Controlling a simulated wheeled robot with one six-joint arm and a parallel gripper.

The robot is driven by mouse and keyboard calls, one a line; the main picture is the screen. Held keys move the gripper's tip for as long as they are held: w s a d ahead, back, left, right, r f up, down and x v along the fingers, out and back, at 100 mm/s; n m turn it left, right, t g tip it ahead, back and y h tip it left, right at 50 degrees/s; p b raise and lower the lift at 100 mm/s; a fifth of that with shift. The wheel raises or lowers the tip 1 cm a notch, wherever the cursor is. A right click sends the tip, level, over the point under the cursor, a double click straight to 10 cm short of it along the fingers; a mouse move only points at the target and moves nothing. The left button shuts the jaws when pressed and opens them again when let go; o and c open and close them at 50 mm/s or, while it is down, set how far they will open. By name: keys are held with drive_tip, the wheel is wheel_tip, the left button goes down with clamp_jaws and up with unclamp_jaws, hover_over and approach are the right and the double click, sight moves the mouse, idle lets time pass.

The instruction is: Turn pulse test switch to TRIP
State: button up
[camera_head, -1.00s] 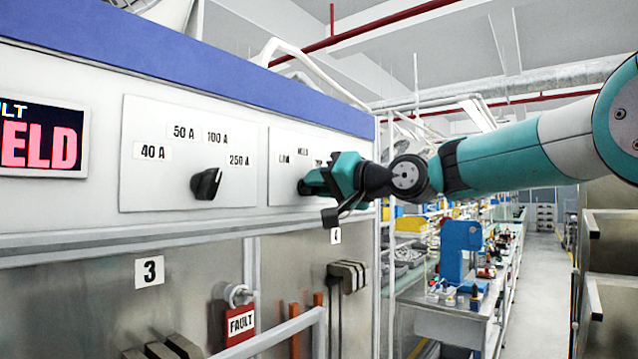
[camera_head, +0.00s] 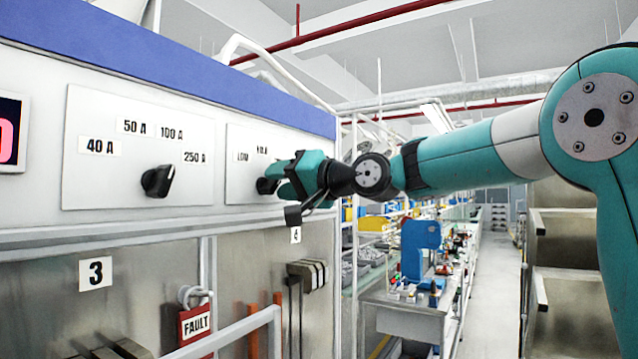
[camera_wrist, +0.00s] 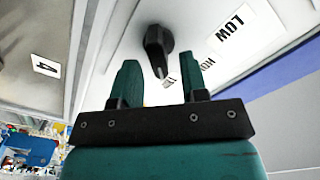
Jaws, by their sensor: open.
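The pulse test switch (camera_head: 266,186) is a black knob on the right white plate of the cabinet. It also shows in the wrist view (camera_wrist: 157,45), just ahead of my gripper. My gripper (camera_head: 284,182) is open beside the knob, its fingers pointing at the panel. The LOW label (camera_wrist: 231,36) and HOLD label (camera_wrist: 206,65) appear upside down. Another label, partly hidden, shows between the fingers. I cannot tell which label the knob points at.
A second black knob (camera_head: 157,181) with ampere labels sits on the plate to the left. Below are a red FAULT tag (camera_head: 195,322) on a padlock and a pale rail (camera_head: 235,330). An aisle (camera_head: 485,285) lies right of a cluttered bench (camera_head: 405,310).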

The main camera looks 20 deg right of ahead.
drive_tip(key=b+v, duration=0.6)
drive_tip(key=v, duration=1)
drive_tip(key=shift+s+d, duration=0.15)
drive_tip(key=shift+s, duration=0.1)
drive_tip(key=w+a+f+m+g+h, duration=0.1)
drive_tip(key=w+f+g+h, duration=0.15)
drive_tip(key=f, duration=0.95)
drive_tip(key=w+f+g+h, duration=0.2)
drive_tip(key=w+f+h, duration=0.1)
drive_tip(key=f, duration=0.8)
drive_tip(key=s+f+n+g+h, duration=0.2)
drive_tip(key=s+f+g, duration=0.2)
drive_tip(key=s+f, duration=0.5)
drive_tip(key=s+f+n+g+h, duration=0.1)
drive_tip(key=s+f+g+h, duration=0.3)
drive_tip(key=f, duration=0.9)
drive_tip(key=s+a+r+n+g+y+b, duration=0.1)
drive_tip(key=s+a+r+n+y, duration=0.1)
drive_tip(key=s+a, duration=0.4)
drive_tip(key=s+a+r+n+g+y+b, duration=0.1)
drive_tip(key=s+a+r+n+y, duration=0.2)
drive_tip(key=a, duration=0.5)
drive_tip(key=s+r+n, duration=0.1)
drive_tip(key=s+n, duration=0.1)
drive_tip(key=s, duration=0.1)
drive_tip(key=shift+s+n+y, duration=0.3)
drive_tip(key=shift+s+y, duration=0.05)
drive_tip(key=shift+s, duration=0.05)
